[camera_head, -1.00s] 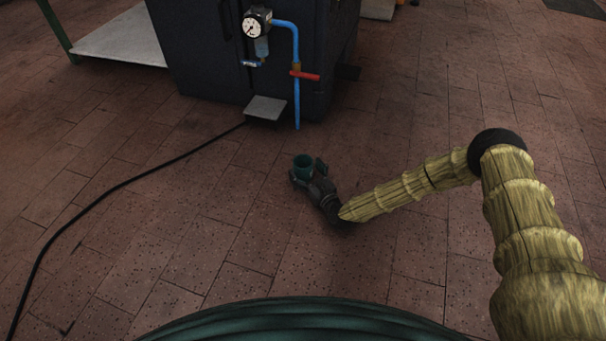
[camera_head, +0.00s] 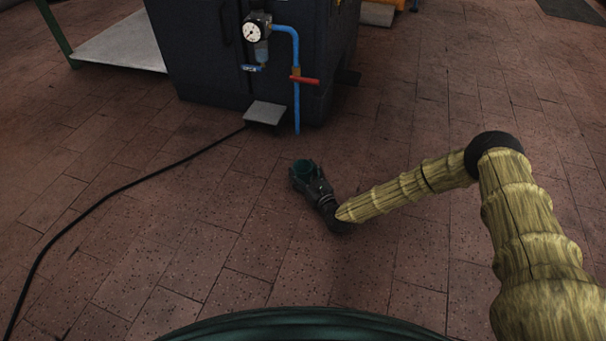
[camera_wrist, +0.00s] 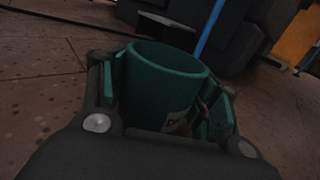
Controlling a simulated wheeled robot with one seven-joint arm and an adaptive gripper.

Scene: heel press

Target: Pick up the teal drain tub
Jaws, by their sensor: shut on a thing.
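The teal drain tub (camera_wrist: 158,80) is a small round open-topped cup with a pale label, partly hidden, low on its side. In the head view the tub (camera_head: 304,166) is a small dark teal shape on the brick floor, in front of the dark machine. My gripper (camera_head: 303,176) is shut on the tub, with one finger on each side of it. In the wrist view the fingers of my gripper (camera_wrist: 162,100) flank its wall left and right. The tub's base is hidden, so I cannot tell whether it touches the floor.
The dark machine (camera_head: 205,60) stands behind, with a gauge (camera_head: 257,27), a blue pipe (camera_head: 296,50) with a red lever (camera_head: 304,79), and a grey pedal (camera_head: 264,112). A black cable (camera_head: 120,186) runs left across the floor.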

